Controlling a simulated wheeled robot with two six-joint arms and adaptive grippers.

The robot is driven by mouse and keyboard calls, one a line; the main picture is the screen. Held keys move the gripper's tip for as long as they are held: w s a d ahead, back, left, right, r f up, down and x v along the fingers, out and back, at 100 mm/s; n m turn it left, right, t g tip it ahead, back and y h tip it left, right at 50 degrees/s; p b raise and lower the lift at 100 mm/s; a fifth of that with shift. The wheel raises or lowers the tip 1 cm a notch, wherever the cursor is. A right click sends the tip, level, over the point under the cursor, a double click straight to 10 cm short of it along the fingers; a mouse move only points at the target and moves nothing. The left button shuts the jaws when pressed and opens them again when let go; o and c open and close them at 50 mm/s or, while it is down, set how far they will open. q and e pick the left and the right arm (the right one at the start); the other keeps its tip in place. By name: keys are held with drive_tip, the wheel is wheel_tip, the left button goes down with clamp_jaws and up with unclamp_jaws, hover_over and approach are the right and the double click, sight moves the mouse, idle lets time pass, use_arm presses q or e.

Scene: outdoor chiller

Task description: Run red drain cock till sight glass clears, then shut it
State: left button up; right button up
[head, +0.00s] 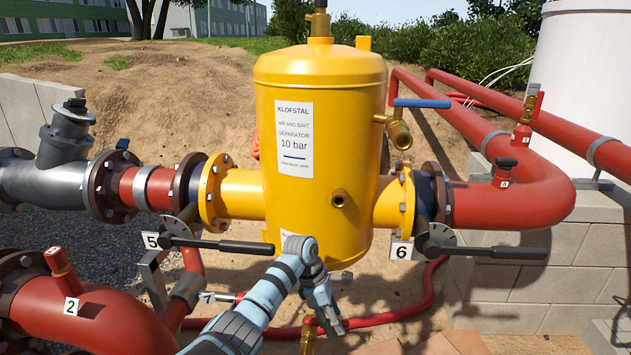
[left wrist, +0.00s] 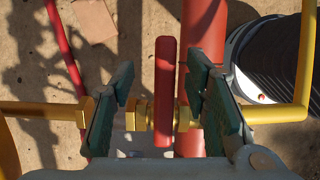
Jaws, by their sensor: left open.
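The yellow separator tank (head: 320,130) stands in the middle of the head view. Below it a red lever sits on a brass cock (head: 308,340), partly hidden by my left gripper (head: 329,318). In the left wrist view the red lever (left wrist: 164,75) lies between the two green-padded fingers of my left gripper (left wrist: 163,110), with brass fittings (left wrist: 183,117) beside it. My right gripper is out of view.
Black-levered valves tagged 5 (head: 151,241) and 6 (head: 401,251) flank the tank. A brass valve with a blue lever (head: 422,103) is higher right. Red pipes (head: 115,315) and a red hose (head: 425,290) run around the work area. A block wall (head: 515,275) stands right.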

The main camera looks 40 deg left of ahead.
use_arm(q)
drive_tip(key=shift+o, duration=1.4)
drive_tip(key=shift+s, duration=0.1)
drive_tip(key=p+v, duration=0.5)
drive_tip(key=v, duration=0.2)
drive_tip(key=shift+d, duration=0.1)
